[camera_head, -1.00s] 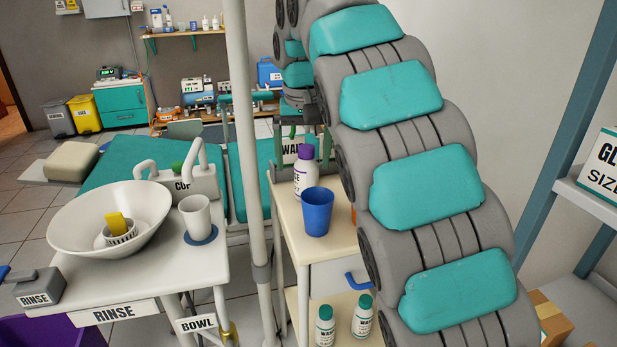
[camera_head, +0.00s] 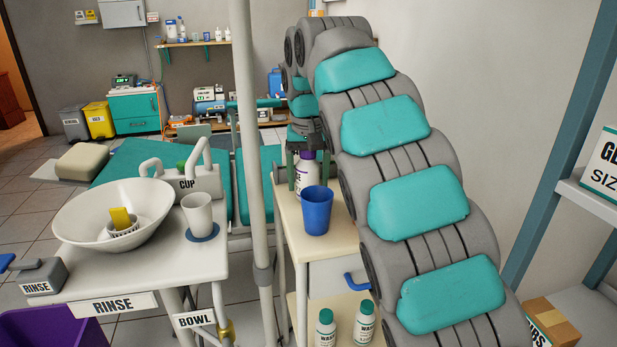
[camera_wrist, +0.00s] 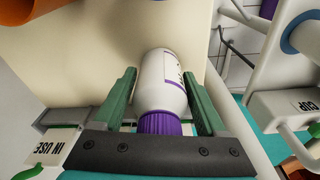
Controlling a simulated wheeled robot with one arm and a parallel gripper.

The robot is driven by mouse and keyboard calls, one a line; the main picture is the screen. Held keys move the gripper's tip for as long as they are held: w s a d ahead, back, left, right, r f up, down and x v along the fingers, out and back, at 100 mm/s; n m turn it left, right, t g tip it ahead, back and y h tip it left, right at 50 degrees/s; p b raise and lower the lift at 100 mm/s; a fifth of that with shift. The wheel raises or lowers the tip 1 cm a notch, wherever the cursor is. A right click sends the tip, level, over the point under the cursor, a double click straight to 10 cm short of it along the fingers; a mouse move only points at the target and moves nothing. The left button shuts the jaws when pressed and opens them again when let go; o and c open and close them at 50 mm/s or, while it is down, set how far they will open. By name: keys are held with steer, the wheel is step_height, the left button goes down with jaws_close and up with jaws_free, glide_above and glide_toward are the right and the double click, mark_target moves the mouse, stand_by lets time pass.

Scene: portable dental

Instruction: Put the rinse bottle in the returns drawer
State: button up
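A white bottle with a purple cap (camera_head: 306,166) stands upright on the cart top, behind a blue cup (camera_head: 317,211). Its label is not readable; it also shows in the wrist view (camera_wrist: 161,88). My gripper (camera_head: 304,176) is lowered over it from behind. In the wrist view the green fingers (camera_wrist: 161,100) are spread on either side of the bottle, with a small gap on the right; contact is not clear on the left. A drawer front with a blue handle (camera_head: 356,282) is under the cart top and looks shut; no label on it is seen.
Two green-capped bottles (camera_head: 326,328) stand on the cart's lower shelf. A white pole (camera_head: 248,120) rises left of the cart. The rinse table (camera_head: 150,272) with a bowl and a white cup (camera_head: 198,212) is further left. My large arm links fill the right side.

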jaws_close()
stand_by(0.4)
